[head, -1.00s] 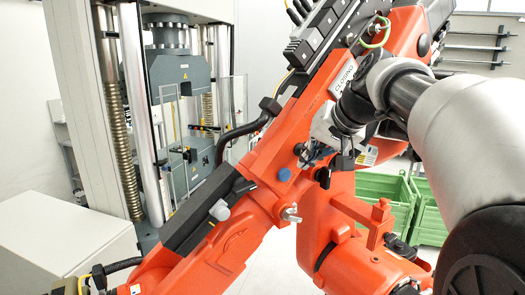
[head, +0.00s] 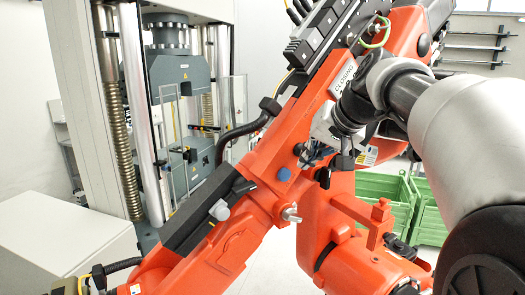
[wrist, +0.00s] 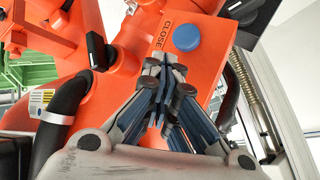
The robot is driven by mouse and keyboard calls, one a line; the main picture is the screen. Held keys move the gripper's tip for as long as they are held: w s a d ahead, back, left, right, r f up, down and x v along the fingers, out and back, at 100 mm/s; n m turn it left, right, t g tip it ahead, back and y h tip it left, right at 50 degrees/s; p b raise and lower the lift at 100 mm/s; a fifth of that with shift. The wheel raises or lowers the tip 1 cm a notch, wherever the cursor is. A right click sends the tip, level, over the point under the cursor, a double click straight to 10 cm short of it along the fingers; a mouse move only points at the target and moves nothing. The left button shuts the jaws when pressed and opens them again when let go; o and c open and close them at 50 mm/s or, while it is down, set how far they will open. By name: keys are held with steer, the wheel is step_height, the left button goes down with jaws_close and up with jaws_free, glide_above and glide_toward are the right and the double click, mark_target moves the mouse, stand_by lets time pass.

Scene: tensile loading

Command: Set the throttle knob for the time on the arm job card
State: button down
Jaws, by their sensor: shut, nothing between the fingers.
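The orange arm carries a white card (head: 343,82) whose top line reads "CLOSING"; the line below is partly covered by my own arm. A black knob with a white pointer line (wrist: 97,50) shows at upper left in the wrist view; it also shows in the head view (head: 323,177). A round blue knob or button (wrist: 187,38) sits beside the word "CLOSE"; it also shows in the head view (head: 284,174). No label marks which is the throttle. My gripper (wrist: 164,75) is shut and empty, in front of the orange face just below the blue one.
A grey knob (head: 219,210) and a silver wing screw (head: 290,214) stick out lower on the orange arm. A black hose (wrist: 66,115) runs at left in the wrist view. The testing machine (head: 180,75) stands behind at left. Green crates (head: 428,212) are at right.

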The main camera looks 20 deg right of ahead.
stand_by(0.3)
steer(key=shift+s+d+b, duration=0.25)
steer(key=shift+s+b, duration=0.15)
steer(key=shift+s, duration=0.45)
steer(key=shift+s+d+b, duration=0.2)
steer(key=shift+s+b, duration=0.1)
steer(key=shift+s, duration=0.5)
steer(key=shift+s+d+b, duration=0.25)
steer(key=shift+s+b, duration=0.1)
steer(key=shift+s, duration=0.45)
steer(key=shift+s+d+b, duration=0.2)
steer(key=shift+s+b, duration=0.1)
steer(key=shift+s, duration=0.5)
